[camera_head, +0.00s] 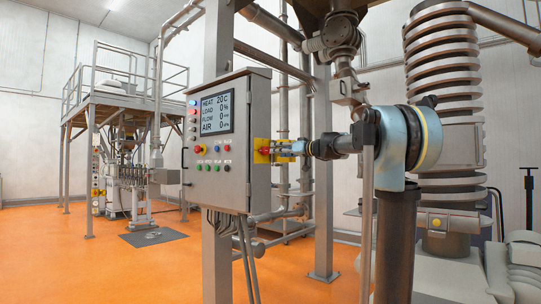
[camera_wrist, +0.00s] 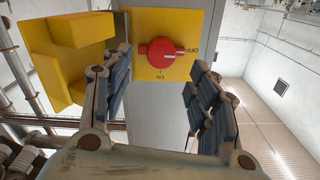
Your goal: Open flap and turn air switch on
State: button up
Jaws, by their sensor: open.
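The red air switch (camera_wrist: 161,58) is a rotary knob on a yellow plate (camera_wrist: 150,22) in the wrist view. Its white mark points right to OFF; ON is printed below it. The yellow flap (camera_wrist: 50,70) stands swung open to the left of the plate. My gripper (camera_wrist: 162,62) is open and faces the switch, one finger on each side; I cannot tell whether either finger touches the knob. In the head view, my gripper (camera_head: 291,148) reaches the yellow switch box (camera_head: 259,143) on the side of the grey cabinet (camera_head: 232,176).
The cabinet's display (camera_head: 217,113) reads AIR 0, with several coloured buttons around it. A grey post (camera_head: 323,190) and vertical pipes (camera_head: 284,90) stand behind my arm. Orange floor (camera_head: 150,270) is clear at the left, before a platform (camera_head: 120,100).

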aim_at(268, 151)
jog(key=shift+x, duration=2.95)
jog(key=c, duration=1.1)
